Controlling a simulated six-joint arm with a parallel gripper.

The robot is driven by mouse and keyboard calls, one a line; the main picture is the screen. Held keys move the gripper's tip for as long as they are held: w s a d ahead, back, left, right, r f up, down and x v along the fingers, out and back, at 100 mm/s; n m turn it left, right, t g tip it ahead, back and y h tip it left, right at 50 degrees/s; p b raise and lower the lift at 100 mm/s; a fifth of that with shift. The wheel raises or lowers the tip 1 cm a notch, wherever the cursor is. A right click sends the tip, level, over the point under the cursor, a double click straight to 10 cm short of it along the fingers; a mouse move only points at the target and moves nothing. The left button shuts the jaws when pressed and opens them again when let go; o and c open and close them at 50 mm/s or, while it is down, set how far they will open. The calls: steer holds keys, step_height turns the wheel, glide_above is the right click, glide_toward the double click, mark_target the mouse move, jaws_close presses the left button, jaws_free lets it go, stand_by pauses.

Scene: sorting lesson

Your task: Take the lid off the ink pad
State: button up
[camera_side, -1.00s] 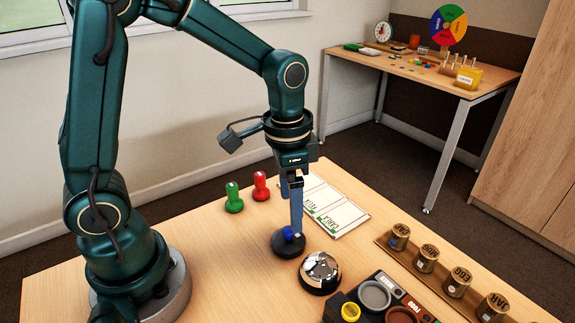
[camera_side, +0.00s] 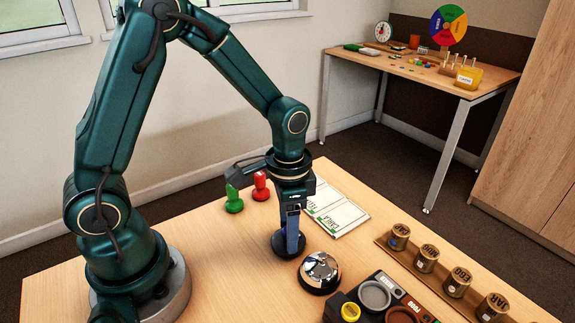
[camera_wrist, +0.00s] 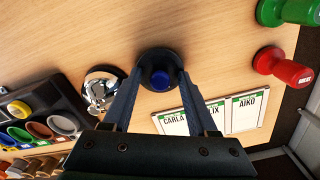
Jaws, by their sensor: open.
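The ink pad with its lid (camera_wrist: 159,56) is a dark round disc with a blue knob (camera_wrist: 160,79) on top. It stands on the table, also seen in the side view (camera_side: 277,244), where my fingers hide most of the knob. My gripper (camera_side: 291,251) points straight down over it. In the wrist view my gripper (camera_wrist: 161,88) is open, with one finger on each side of the blue knob. I cannot tell whether a finger touches the knob.
A silver bell (camera_side: 320,272) stands close by at the front right. A green stamp (camera_side: 233,199) and a red stamp (camera_side: 261,186) stand behind. Name cards (camera_side: 338,216) lie to the right. A dark tray (camera_side: 338,311) of coloured cups is at the front.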

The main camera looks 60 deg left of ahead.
jaws_close()
steer(key=shift+s+f, duration=0.1)
stand_by(0.4)
